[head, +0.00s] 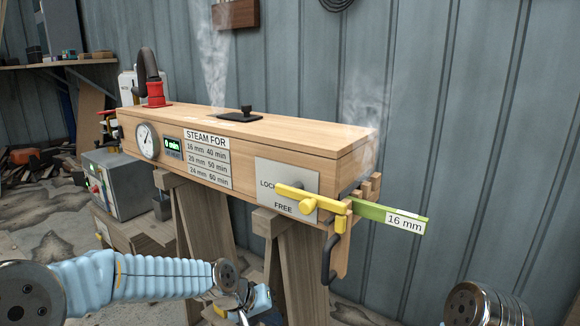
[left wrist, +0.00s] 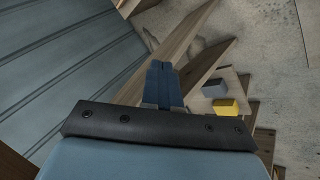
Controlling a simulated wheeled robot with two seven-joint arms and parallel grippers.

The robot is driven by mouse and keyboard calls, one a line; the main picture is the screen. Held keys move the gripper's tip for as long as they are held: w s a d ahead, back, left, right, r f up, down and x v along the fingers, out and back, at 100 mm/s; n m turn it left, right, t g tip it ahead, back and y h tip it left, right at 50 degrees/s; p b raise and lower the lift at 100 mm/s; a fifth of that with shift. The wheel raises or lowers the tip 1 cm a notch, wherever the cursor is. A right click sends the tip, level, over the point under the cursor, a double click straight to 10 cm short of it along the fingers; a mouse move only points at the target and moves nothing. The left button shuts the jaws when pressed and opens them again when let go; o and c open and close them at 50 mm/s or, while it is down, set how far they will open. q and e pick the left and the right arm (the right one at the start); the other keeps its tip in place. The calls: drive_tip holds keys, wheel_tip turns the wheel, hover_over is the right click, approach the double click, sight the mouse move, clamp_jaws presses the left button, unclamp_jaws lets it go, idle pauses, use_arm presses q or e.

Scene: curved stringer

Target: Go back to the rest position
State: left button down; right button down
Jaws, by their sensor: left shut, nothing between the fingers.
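My left arm comes in from the left in the head view. Its gripper (head: 243,318) is low at the bottom edge, in front of the steam box's trestle and below the box, touching nothing that I can make out. In the left wrist view the left gripper's blue fingers (left wrist: 163,80) are together and empty. My right gripper is not in view; only a metal joint of mine shows at the lower right.
A wooden steam box (head: 310,144) stands on a trestle (head: 205,225), steam rising. Its yellow lever (head: 295,196) lies between LOCK and FREE labels. A green 16 mm strip (head: 372,211) sticks out right. A grey boiler (head: 118,180) stands left. A yellow block (left wrist: 226,107) lies below.

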use_arm(q)
drive_tip(key=s+a+f+n+g+y, duration=0.1)
drive_tip(key=s+a+f, duration=0.1)
drive_tip(key=f, duration=0.6)
drive_tip(key=s+a+f, duration=0.3)
drive_tip(key=f, duration=0.4)
drive_tip(key=s+a+f+n+g+y, duration=0.1)
drive_tip(key=s+a+f, duration=0.2)
drive_tip(key=s+f, duration=0.65)
drive_tip(key=s+a+f+g, duration=0.2)
drive_tip(key=s+f, duration=0.6)
drive_tip(key=s, duration=0.3)
drive_tip(key=shift+m+t, duration=0.5)
drive_tip(key=shift+m, duration=0.2)
drive_tip(key=w+d+r, duration=0.3)
drive_tip(key=shift+d, duration=0.2)
